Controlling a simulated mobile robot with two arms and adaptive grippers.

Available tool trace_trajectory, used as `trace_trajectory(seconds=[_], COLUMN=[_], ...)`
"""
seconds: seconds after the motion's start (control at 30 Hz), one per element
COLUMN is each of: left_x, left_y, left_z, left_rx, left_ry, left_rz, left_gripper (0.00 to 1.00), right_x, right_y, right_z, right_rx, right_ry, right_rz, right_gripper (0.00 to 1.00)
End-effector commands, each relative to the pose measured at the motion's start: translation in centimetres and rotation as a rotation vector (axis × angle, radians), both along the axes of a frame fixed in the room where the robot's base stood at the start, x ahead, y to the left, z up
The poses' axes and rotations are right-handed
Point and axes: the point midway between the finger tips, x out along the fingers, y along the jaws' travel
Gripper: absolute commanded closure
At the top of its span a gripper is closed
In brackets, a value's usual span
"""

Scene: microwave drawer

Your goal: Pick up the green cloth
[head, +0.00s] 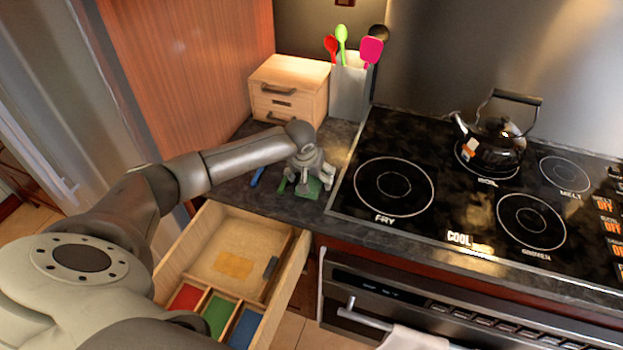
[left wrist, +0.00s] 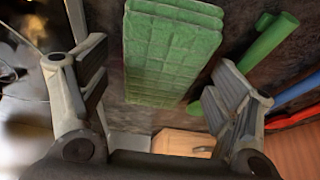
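The green cloth (head: 312,190) lies on the dark counter left of the stove, partly hidden under my left gripper (head: 306,182). In the left wrist view the cloth (left wrist: 172,50) is a folded, thick stack with a grid texture. My left gripper (left wrist: 155,85) is open there, with one finger on each side of the cloth's near end. The fingers look apart from the cloth, and nothing is held. My right gripper is not in view.
An open drawer (head: 290,265) with red, green and blue compartments is below the counter. A wooden box (head: 288,88) and utensil holder (head: 350,88) stand behind. Green (left wrist: 262,50), blue (left wrist: 292,92) and red (left wrist: 293,117) handles lie beside the cloth. The stove (head: 450,190) is right.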

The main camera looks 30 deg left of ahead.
Motion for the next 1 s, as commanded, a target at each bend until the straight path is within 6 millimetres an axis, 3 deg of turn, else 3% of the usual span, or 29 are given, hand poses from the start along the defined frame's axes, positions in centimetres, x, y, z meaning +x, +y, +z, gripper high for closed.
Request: trace_trajectory(seconds=[0.03, 0.33, 0.73, 0.93, 1.0], left_x=[0.0, 0.0, 0.1, 0.2, -0.7], left_y=[0.0, 0.0, 0.0, 0.0, -0.2], left_z=[0.0, 0.0, 0.6, 3.0, 4.0], left_rx=[0.0, 0.0, 0.0, -0.002, -0.001], left_ry=[0.0, 0.0, -0.002, -0.008, -0.003], left_rz=[0.0, 0.0, 0.0, -0.001, -0.002], left_gripper=[0.26, 0.62, 0.63, 0.63, 0.63], right_x=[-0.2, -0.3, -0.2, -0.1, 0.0], right_y=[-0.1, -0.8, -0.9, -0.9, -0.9], right_z=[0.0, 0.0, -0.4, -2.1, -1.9], right_rx=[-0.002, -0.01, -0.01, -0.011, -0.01], right_ry=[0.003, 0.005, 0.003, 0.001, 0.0], right_rz=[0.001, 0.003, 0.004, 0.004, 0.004], right_gripper=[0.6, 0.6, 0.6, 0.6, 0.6])
